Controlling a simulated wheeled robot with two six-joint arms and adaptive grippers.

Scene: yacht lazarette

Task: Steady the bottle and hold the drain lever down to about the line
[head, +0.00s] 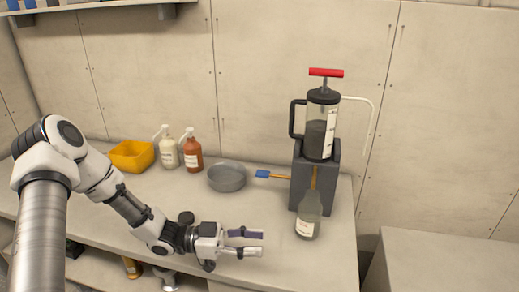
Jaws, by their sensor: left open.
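A clear glass bottle (308,221) with a pale label stands on the bench at the foot of a dark grey stand (299,185). The stand holds a clear cylinder pump (321,125) with dark contents, a black handle and a red T-handle on top. A drain lever with a blue end (262,174) sticks out to the left of the stand. My left gripper (263,243) is open and empty, left of the bottle and apart from it. The line is too small to make out. My right gripper is not in view.
A grey round pan (227,177) sits left of the lever. A white bottle (167,150), a red-brown bottle (192,151) and a yellow bin (131,156) stand at the back left. The bench (335,245) is clear around the bottle's front.

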